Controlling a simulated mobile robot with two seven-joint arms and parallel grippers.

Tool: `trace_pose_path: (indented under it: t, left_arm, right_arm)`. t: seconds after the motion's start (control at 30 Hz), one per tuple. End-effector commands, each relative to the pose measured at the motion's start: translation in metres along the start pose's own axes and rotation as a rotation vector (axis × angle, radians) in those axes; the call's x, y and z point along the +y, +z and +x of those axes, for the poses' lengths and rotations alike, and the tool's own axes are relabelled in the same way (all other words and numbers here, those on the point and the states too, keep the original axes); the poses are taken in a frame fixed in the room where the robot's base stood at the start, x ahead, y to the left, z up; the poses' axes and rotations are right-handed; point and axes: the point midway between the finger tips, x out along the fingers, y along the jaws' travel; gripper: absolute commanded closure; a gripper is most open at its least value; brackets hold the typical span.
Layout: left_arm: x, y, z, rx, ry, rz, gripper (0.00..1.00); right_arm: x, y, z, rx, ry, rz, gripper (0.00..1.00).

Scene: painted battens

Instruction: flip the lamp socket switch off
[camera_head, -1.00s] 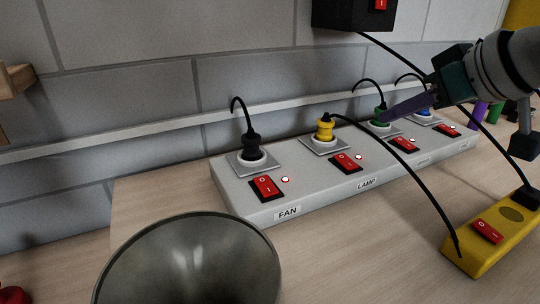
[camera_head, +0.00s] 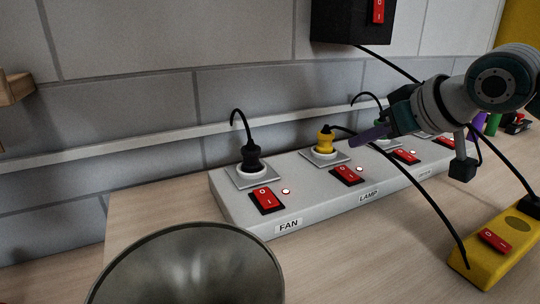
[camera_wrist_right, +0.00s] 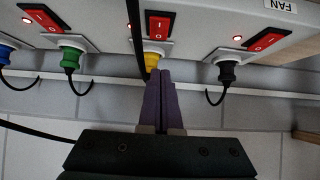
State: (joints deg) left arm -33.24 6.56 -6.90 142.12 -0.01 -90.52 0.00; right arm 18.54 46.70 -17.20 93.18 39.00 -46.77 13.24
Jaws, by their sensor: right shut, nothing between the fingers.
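The lamp switch (camera_head: 347,174) is a red rocker on the white socket strip (camera_head: 330,203), just left above the LAMP label, with a lit indicator beside it. My left gripper is not in view.
The fan switch (camera_head: 267,199) and black plug (camera_head: 250,157) are to the left. A metal bowl (camera_head: 190,270) stands in front. A yellow switch box (camera_head: 495,242) lies at right with its cable arching across the strip. A black box (camera_head: 352,20) hangs on the wall.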

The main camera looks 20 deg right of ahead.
Motion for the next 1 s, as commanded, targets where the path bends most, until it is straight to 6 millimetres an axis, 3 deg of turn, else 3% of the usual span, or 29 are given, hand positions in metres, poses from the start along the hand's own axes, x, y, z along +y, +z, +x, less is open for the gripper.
trace_pose_path:
  t: [0.1,0.33,1.0]
  left_arm:
    - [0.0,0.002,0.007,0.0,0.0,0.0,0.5]
    - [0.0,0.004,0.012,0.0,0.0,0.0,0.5]
    - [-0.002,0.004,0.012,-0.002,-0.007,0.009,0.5]
  right_arm:
    - [-0.001,0.001,0.023,0.002,-0.001,0.004,1.0]
    - [0.0,0.022,0.047,-0.001,0.0,0.001,1.0]
    - [0.0,0.032,0.058,-0.004,0.0,-0.001,1.0]
